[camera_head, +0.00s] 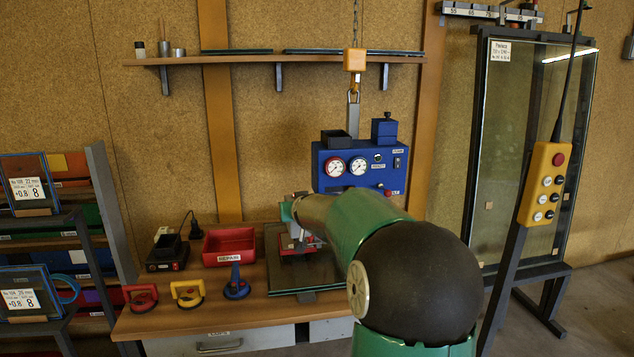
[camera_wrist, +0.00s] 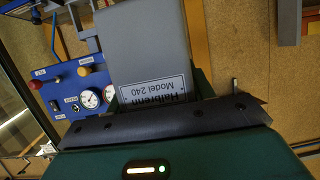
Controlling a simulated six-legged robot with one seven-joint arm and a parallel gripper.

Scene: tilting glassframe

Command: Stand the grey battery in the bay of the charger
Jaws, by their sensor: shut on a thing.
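My gripper (camera_wrist: 155,98) is shut on the grey battery (camera_wrist: 142,45), a plain grey block with a "Halbrenn Model 240" label that reads upside down in the wrist view. The jaws hold it near the label end. In the head view my arm hides most of the gripper, over the bench's glass area; I cannot make out the battery clearly there. The charger (camera_head: 167,254) is a low black unit at the bench's left, with a cable to a wall socket. Its bay looks empty. The gripper is to the right of the charger, apart from it.
A red "REPAIR" bin (camera_head: 229,248) stands right beside the charger. Red, yellow and blue suction cups (camera_head: 187,294) stand along the bench front. A blue gauge unit (camera_head: 362,167) hangs from a hoist behind my arm; it also shows in the wrist view (camera_wrist: 75,90).

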